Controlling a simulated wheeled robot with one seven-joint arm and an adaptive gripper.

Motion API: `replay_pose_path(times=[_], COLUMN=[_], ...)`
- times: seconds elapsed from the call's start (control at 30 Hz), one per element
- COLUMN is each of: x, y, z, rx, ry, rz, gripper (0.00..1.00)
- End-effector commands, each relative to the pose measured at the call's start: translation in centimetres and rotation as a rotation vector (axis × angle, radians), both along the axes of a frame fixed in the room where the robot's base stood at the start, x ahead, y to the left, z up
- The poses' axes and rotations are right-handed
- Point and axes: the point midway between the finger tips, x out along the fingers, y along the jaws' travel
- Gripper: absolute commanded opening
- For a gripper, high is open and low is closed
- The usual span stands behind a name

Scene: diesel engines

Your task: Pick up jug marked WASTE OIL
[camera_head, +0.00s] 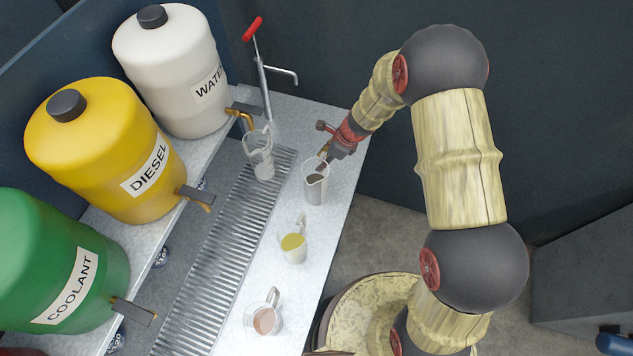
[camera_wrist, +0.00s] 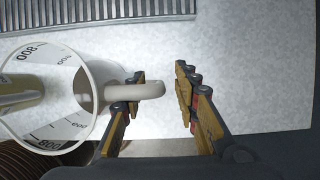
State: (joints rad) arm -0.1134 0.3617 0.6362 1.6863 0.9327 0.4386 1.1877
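No WASTE OIL marking can be read in either view. In the wrist view a clear jug (camera_wrist: 85,72) with printed graduations fills the left side, and its handle (camera_wrist: 150,90) points right. My gripper (camera_wrist: 160,82) is open there. The handle overlaps the left finger and its end lies between the fingers. A clear gap separates it from the right finger. Whether the left finger is inside the handle loop is unclear.
A jug of yellow liquid (camera_head: 293,246) and a jug of brownish liquid (camera_head: 267,319) stand nearer on the bench (camera_head: 330,235). WATER (camera_head: 170,70), DIESEL (camera_head: 95,140) and COOLANT (camera_head: 60,260) tanks line the left.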

Motion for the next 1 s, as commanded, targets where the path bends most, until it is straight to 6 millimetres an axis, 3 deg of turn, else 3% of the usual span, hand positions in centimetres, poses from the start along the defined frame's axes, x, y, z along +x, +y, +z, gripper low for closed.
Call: replay_pose_path(times=[0.13,0.67,1.0], x=[0.01,-0.01,-0.01], y=[-0.01,-0.02,-0.01], z=[0.08,0.09,0.09], rx=[0.0,0.0,0.0], ry=[0.0,0.0,0.0], rz=[0.0,0.0,0.0], gripper=[0.3,0.0,0.0])
